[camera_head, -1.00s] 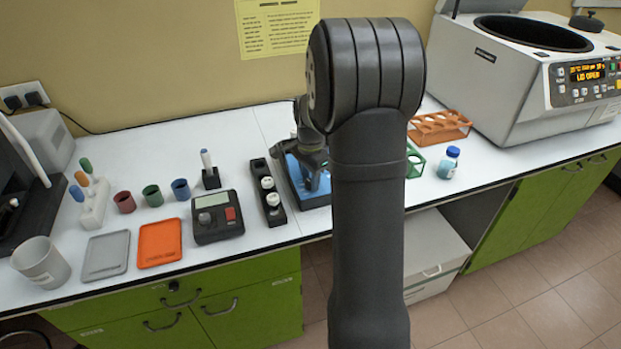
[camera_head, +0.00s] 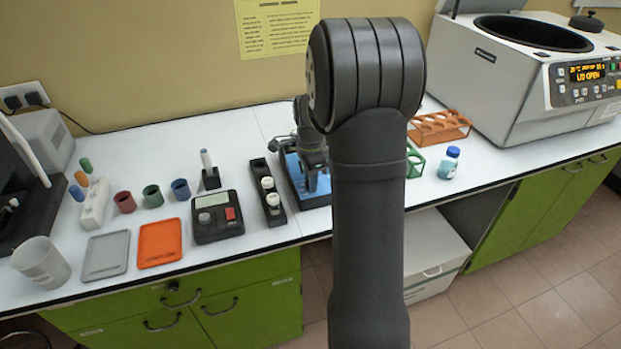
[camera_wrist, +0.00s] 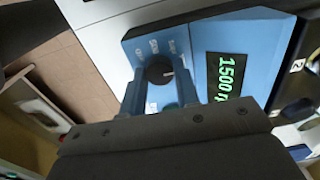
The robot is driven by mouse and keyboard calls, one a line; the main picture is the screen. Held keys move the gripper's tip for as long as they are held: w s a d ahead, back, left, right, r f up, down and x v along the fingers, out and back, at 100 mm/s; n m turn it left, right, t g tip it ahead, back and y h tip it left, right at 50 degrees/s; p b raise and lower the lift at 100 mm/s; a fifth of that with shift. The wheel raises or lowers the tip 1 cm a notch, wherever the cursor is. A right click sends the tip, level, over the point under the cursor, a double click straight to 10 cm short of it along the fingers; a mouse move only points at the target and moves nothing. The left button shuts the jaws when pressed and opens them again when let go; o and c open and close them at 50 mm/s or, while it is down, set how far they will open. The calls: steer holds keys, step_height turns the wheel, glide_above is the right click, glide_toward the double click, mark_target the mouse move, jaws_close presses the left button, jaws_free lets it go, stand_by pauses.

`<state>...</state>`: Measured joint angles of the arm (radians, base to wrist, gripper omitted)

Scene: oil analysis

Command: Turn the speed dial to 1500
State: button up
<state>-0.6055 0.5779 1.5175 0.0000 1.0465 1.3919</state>
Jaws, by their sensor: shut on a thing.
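The blue device (camera_head: 317,190) stands on the bench, mostly hidden behind my arm in the head view. In the wrist view its blue top (camera_wrist: 240,45) carries a dark round speed dial (camera_wrist: 157,70) with a pale pointer mark and printed labels around it. Its display (camera_wrist: 228,77) shows "1500" in green digits, with the unit partly cut off. My gripper (camera_wrist: 158,88) has its fingers on either side of the dial and is shut on it. In the head view my gripper (camera_head: 313,170) is over the device, small and partly hidden by the arm.
A black holder with white-capped items (camera_head: 273,200) stands just left of the device. A green rack (camera_head: 413,163), a blue-capped bottle (camera_head: 449,163) and an orange rack (camera_head: 440,127) stand to the right. The centrifuge (camera_head: 500,90) reads "LID OPEN".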

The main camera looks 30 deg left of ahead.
steer(key=o, duration=1)
steer(key=shift+r, duration=0.1)
step_height(320, 180, up, 17)
steer(key=shift+r, duration=0.15)
step_height(320, 180, down, 18)
steer(key=shift+r, duration=0.25)
stand_by(0.4)
